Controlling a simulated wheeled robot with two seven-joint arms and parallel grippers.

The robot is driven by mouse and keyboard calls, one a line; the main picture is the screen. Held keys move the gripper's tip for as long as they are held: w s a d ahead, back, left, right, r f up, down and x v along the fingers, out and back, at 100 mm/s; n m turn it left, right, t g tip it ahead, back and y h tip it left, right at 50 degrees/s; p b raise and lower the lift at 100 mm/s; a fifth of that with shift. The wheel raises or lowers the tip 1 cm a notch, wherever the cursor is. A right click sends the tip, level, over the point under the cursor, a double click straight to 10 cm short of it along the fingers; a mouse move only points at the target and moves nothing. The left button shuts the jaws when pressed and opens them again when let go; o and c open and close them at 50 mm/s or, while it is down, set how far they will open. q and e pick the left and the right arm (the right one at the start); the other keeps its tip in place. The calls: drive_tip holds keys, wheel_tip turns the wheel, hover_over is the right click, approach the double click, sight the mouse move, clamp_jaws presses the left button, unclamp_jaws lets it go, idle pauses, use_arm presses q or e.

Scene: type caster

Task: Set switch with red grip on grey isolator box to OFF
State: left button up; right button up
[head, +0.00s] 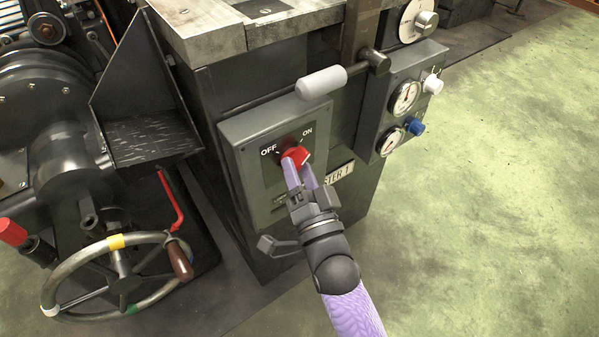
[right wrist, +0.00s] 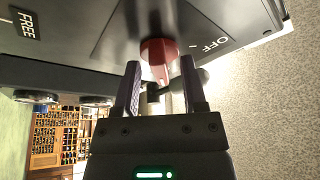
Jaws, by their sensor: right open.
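The grey isolator box (head: 245,150) is on the front of the dark machine cabinet. Its panel carries the labels OFF at upper left and ON at upper right; OFF also shows in the right wrist view. The switch's red grip (head: 297,154) is below and between these labels, partly hidden by my fingers, and I cannot tell exactly which label it points to. My right gripper (head: 298,167) is at the grip with its fingers open. In the right wrist view the red grip (right wrist: 158,52) shows between and just beyond the fingertips (right wrist: 160,70); contact is unclear. My left gripper is not in view.
A lever with a light grey handle (head: 321,82) sticks out above the box. A gauge panel (head: 405,97) with white and blue knobs is at the right. A handwheel (head: 118,270) and a red lever (head: 170,200) are at the left. The floor at right is clear.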

drive_tip(key=shift+c, duration=0.7)
clamp_jaws()
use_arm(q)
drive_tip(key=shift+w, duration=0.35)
